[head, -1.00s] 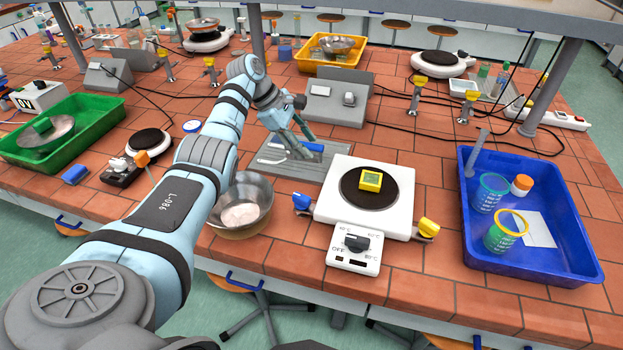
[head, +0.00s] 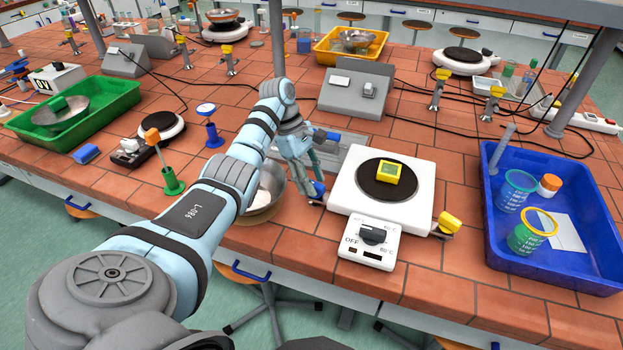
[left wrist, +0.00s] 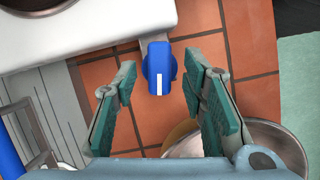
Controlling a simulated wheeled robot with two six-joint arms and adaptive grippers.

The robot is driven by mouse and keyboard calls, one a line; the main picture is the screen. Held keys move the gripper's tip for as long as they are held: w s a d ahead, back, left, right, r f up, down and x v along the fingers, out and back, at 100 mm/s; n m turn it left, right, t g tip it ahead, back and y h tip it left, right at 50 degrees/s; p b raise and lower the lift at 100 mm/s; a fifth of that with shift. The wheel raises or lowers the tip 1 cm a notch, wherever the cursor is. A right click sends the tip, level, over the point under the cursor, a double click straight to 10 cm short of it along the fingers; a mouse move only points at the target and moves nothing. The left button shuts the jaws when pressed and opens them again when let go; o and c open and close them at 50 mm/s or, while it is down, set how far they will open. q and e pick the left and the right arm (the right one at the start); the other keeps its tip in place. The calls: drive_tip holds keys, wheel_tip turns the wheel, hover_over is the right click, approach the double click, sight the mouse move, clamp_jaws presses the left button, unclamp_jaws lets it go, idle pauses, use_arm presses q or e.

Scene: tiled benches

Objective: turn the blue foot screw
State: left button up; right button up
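The blue foot screw (head: 318,187) sticks out at the left front corner of the white hot plate (head: 345,190). It also shows in the left wrist view (left wrist: 159,70) as a blue knob with a white stripe. My left gripper (head: 308,178) is open, close to the blue screw, and partly hides it in the head view. In the left wrist view the two green-padded fingers (left wrist: 160,88) stand on either side of the knob, with gaps on both sides. The knob is near the fingertip level; I see no contact. My right gripper is not in view.
A metal bowl (head: 268,196) stands just left of the gripper, partly under my arm. A grey board (head: 352,152) lies behind. The hot plate carries a yellow device (head: 389,172) and has a yellow foot screw (head: 449,222) at right. A blue tray (head: 490,235) stands further right.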

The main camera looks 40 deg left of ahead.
use_arm(q)
drive_tip(key=shift+s, duration=0.1)
drive_tip(key=shift+c, duration=1.4)
clamp_jaws()
